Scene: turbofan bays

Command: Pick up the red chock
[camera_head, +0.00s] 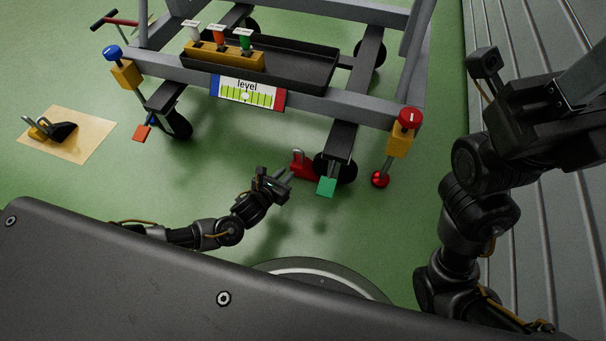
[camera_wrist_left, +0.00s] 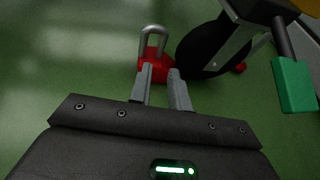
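The red chock (camera_head: 301,167) sits on the green floor against the cart's wheel (camera_head: 338,168), with a grey metal loop handle on top. It also shows in the left wrist view (camera_wrist_left: 156,70), just beyond my fingertips, with the wheel to its right. My left gripper (camera_head: 288,177) is low near the floor, just left of and nearer than the chock. In the left wrist view its two fingers (camera_wrist_left: 162,80) are apart, pointing at the chock's body. I cannot tell whether they touch it. My right arm is raised at the right; its fingers cannot be made out.
A green pedal (camera_head: 327,187) sticks out right beside the chock. A red-knobbed post (camera_head: 406,120) with a red foot stands farther right. The cart frame (camera_head: 310,108) with a black tray rises above. Another chock (camera_head: 56,131) lies on a tan mat (camera_head: 84,144) at left.

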